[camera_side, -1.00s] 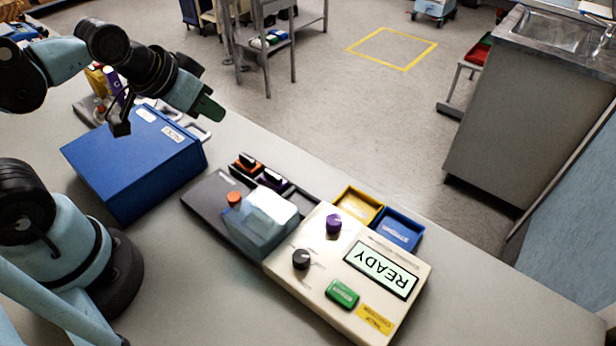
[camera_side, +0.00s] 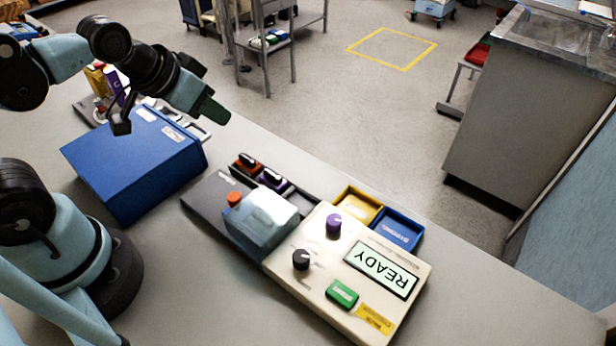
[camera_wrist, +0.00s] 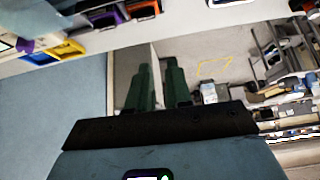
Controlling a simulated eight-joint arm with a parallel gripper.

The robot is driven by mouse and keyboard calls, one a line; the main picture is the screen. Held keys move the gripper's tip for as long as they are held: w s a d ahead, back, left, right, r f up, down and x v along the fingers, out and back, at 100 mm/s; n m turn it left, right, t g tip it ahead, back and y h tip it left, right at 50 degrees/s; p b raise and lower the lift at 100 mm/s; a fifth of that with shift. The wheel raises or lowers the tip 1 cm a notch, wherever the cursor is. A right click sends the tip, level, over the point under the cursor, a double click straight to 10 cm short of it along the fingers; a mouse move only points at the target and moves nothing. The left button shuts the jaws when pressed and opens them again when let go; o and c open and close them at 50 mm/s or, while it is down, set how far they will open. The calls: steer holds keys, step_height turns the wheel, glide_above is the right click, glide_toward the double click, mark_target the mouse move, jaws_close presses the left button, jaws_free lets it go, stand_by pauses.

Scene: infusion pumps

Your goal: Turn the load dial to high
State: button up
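A cream pump unit (camera_side: 312,290) stands on the bench with its display (camera_side: 381,269) reading READY. It carries a black dial (camera_side: 301,259) and a purple dial (camera_side: 333,223); their labels are too small to read, so I cannot tell which is the load dial. A green button (camera_side: 342,294) is on the same face. My gripper (camera_side: 215,111) is high above the bench, up and left of the pump and apart from it. In the wrist view its two green fingers (camera_wrist: 160,80) stand apart with nothing between them.
A blue box (camera_side: 135,165) stands below my gripper. Yellow (camera_side: 359,203) and blue (camera_side: 399,230) trays lie behind the pump. The bench front right is clear.

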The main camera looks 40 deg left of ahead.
steer(key=o, duration=0.6)
steer(key=d+m+g, duration=0.1)
steer(key=d+m, duration=0.1)
steer(key=d, duration=0.2)
steer(key=d+r+m+g, duration=0.1)
steer(key=d+m, duration=0.2)
steer(key=d, duration=0.1)
steer(key=d+m+g+h, duration=0.1)
steer(key=d+m, duration=0.1)
steer(key=d, duration=0.2)
steer(key=shift+s+r+g, duration=0.3)
steer(key=shift+g, duration=0.1)
steer(key=shift+c, duration=0.2)
steer(key=m+g+y, duration=0.1)
steer(key=m+g, duration=0.2)
steer(key=m, duration=0.5)
glide_toward(301, 256)
steer(key=shift+w+d+f, duration=0.1)
steer(key=shift+f, duration=4.4)
jaws_close()
